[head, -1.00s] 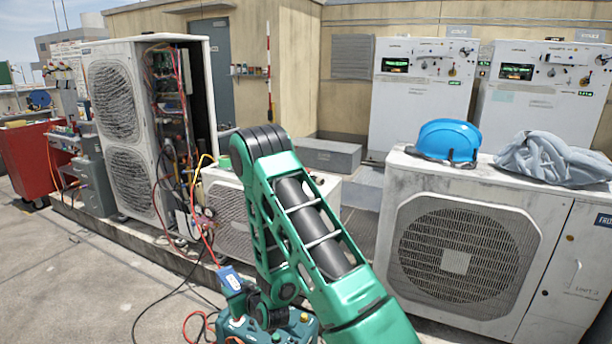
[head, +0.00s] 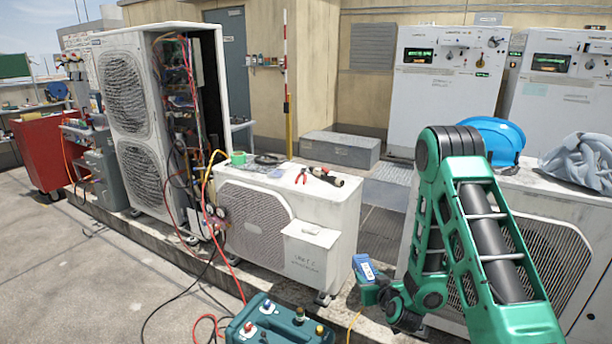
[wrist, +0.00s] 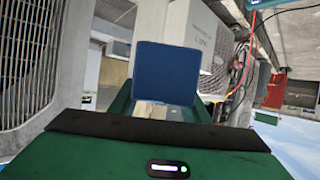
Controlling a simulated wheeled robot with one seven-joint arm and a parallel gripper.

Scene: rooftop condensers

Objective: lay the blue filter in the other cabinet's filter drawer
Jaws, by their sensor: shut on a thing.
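A blue square filter (wrist: 165,72) is held in my gripper (wrist: 167,108), its flat face filling the middle of the wrist view. In the head view the small blue-and-white filter (head: 365,268) sits at the end of my green arm, to the right of the low white unit (head: 262,215). My gripper (head: 372,290) is shut on it, above the ground; the fingertips are partly hidden. A pale box-like front part (head: 310,248) juts from the low unit's right side; I cannot tell whether it is an open drawer. Two white cabinets (head: 445,95) with displays stand behind.
A tall open condenser (head: 128,110) stands left. A green pump (head: 270,325) and hoses lie in front. Open concrete is at lower left.

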